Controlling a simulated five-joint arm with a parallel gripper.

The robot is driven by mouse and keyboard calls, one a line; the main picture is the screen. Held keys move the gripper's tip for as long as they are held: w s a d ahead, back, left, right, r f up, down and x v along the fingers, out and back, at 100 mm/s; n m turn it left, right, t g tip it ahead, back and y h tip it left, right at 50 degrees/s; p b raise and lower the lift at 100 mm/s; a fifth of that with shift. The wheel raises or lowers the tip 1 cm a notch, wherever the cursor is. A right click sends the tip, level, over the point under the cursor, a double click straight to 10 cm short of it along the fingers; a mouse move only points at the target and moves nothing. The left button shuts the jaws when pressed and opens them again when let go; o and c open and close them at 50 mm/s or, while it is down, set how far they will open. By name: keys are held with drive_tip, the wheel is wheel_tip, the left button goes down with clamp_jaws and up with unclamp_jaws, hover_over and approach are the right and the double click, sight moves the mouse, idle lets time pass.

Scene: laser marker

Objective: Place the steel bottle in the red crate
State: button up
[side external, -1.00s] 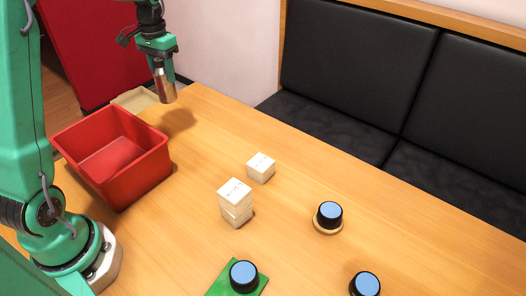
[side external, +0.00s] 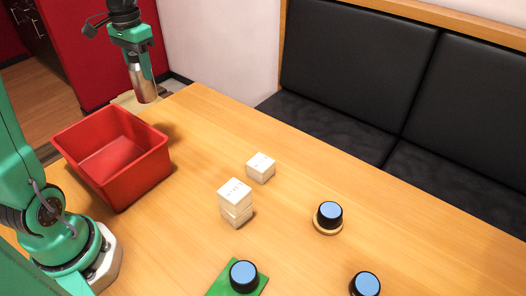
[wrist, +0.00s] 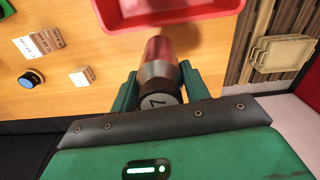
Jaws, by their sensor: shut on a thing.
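The steel bottle (side external: 142,82) hangs upright in my gripper (side external: 137,60) above the table's far left corner in the side external view. It is held in the air, behind the far edge of the red crate (side external: 140,165). The crate stands on the table near my base and its visible floor is bare. In the wrist view the bottle (wrist: 158,70) sits between the two green fingers of my gripper (wrist: 158,85), with its dark numbered cap towards the camera.
Black jars with blue tops stand on a wooden coaster (side external: 328,228) and on a green mat (side external: 218,284). A beige case (wrist: 280,53) lies beyond the table edge.

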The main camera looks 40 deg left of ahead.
drive_tip(key=s+d+f+m, duration=0.1)
drive_tip(key=s+d, duration=0.3)
drive_tip(key=s, duration=0.7)
drive_tip(key=shift+s+a+f, duration=0.45)
drive_tip(key=shift+a+f, duration=1.35)
drive_tip(key=shift+f, duration=0.9)
drive_tip(key=shift+s+a+f, duration=0.4)
drive_tip(key=shift+a+f, duration=1.45)
drive_tip(key=shift+f, duration=0.9)
drive_tip(key=shift+s+a+f, duration=0.45)
drive_tip(key=shift+a+f, duration=1.35)
drive_tip(key=shift+f, duration=0.9)
drive_tip(key=shift+f, duration=0.1)
drive_tip(key=o, duration=1.1)
drive_tip(key=shift+c, duration=0.2)
